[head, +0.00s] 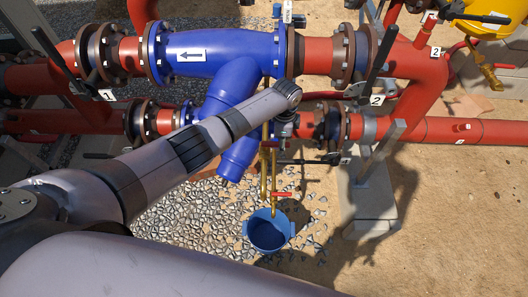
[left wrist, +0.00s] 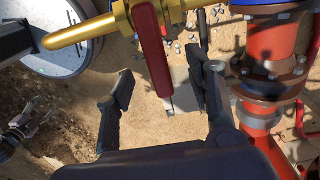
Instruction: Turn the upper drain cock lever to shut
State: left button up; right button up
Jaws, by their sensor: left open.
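In the head view a thin brass drain pipe (head: 264,180) comes down below the blue strainer body (head: 225,55), with an upper red lever (head: 270,143) and a lower red lever (head: 282,194). My left arm reaches in from the left and ends close above the upper lever; its gripper is hard to make out there. In the left wrist view my left gripper (left wrist: 163,80) is open. A red lever (left wrist: 152,45), apparently the upper one, lies across the brass pipe (left wrist: 75,30) and points down between the spread fingers, with no clear contact.
A blue bucket (head: 268,232) stands on gravel under the drain pipe. Red flanged pipes (head: 470,131) run behind and to the right. A grey post on a concrete block (head: 372,205) stands right of the bucket. Open sandy ground lies at the lower right.

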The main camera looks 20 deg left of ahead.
pick_arm(q)
jog(key=shift+o, duration=0.8)
notch_tip(320, 180, up, 7)
jog(key=p, duration=0.7)
jog(key=shift+r, duration=0.1)
notch_tip(320, 180, up, 12)
